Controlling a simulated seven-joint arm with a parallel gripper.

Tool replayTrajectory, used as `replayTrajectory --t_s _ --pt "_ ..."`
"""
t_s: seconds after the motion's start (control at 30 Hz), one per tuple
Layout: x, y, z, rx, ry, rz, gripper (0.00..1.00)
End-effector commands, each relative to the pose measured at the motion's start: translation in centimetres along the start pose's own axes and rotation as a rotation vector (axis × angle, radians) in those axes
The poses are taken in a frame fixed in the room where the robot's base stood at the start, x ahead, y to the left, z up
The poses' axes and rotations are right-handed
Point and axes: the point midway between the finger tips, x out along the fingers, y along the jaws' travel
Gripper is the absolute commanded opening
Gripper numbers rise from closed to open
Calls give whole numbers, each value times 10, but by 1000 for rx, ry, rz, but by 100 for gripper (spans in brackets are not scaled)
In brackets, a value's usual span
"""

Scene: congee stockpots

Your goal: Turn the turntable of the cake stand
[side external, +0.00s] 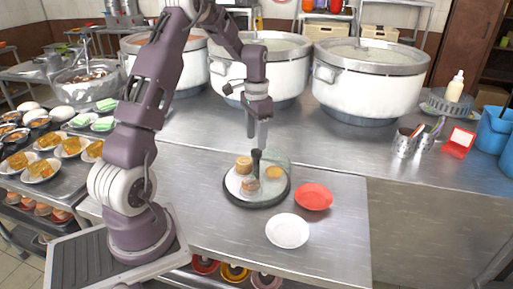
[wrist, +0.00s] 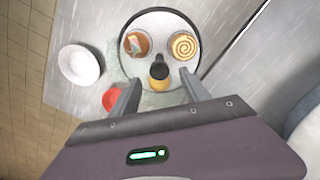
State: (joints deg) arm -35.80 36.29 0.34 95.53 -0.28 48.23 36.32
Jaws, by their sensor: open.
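The cake stand's turntable (side external: 234,187) is a round white disc on a dark base, standing on the steel counter. It also shows at the top of the wrist view (wrist: 160,20). A black upright post (side external: 256,160) rises from its middle, and several small cakes (side external: 244,164) sit around the post. A clear, curved glass cover (side external: 281,160) stands along its right side; its full extent is hard to see. My gripper (side external: 262,140) is open and empty above the stand, pointing down. In the wrist view its two fingers (wrist: 158,90) are spread either side of the post and a yellow cake.
A red plate (side external: 313,196) and a white plate (side external: 287,231) lie to the right and front right of the stand. Large white stockpots (side external: 365,92) line the back. Utensil cups (side external: 404,144) stand at the right. Clear counter lies left of the stand.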

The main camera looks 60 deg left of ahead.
Motion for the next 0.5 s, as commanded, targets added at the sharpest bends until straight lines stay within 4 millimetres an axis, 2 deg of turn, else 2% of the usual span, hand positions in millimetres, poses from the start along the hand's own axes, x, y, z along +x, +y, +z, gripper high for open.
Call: replayTrajectory --t_s 0.1,0.2,0.5 --pt "23 1 1 -1 -3 2 54" --pt "36 1 0 -1 -2 1 54" --pt "43 1 0 -1 1 -1 54"
